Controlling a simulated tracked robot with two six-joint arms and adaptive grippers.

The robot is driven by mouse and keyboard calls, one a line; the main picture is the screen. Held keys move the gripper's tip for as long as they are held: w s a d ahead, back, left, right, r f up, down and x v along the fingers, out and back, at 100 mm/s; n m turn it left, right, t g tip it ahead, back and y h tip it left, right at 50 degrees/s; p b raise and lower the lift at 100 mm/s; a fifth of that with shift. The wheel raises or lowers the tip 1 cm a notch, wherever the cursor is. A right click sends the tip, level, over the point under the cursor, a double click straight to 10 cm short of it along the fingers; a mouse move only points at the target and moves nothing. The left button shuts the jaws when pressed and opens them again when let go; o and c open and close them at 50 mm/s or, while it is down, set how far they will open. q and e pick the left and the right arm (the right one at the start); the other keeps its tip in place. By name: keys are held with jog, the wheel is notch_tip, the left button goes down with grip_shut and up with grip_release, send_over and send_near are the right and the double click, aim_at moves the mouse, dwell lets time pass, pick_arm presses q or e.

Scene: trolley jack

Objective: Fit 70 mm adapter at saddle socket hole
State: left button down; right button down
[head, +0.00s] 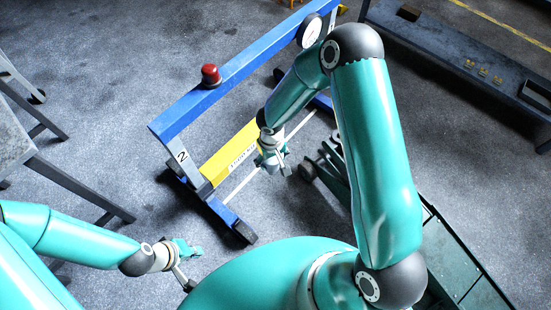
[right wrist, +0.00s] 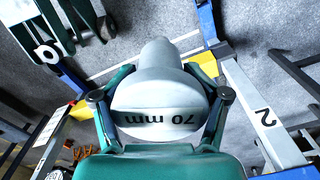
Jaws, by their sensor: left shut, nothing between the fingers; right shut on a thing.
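The 70 mm adapter (right wrist: 158,85) is a pale grey rounded piece with a narrower stem, its label upside down in the right wrist view. My right gripper (right wrist: 163,70) is shut on it, one finger on each side. In the head view my right gripper (head: 274,164) hangs beside the blue frame, left of the dark green trolley jack (head: 334,166). The jack is partly hidden by my right arm; part of it also shows at the top left of the wrist view (right wrist: 85,20). My left gripper (head: 188,258) is shut and empty at lower left.
A blue frame (head: 190,112) with a red knob (head: 210,75), a gauge (head: 310,30) and a yellow bar (head: 230,155) stands left of the jack. A grey bench (head: 25,150) is at far left. Grey floor (head: 100,80) is open at upper left.

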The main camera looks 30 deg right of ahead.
jog(key=shift+w, duration=0.2)
jog(key=shift+w+d+f+b, duration=0.3)
jog(key=shift+f+b, duration=0.15)
jog(key=shift+b, duration=0.1)
jog(key=w+d+f+n+b, duration=1.2)
jog(key=d+f+b, duration=0.4)
jog(key=b, duration=0.8)
jog(key=shift+w+f+n, duration=0.35)
jog(key=shift+f+n, duration=0.05)
jog(key=shift+f, duration=0.2)
jog(key=shift+s+d, duration=0.1)
jog(key=shift+s, duration=0.05)
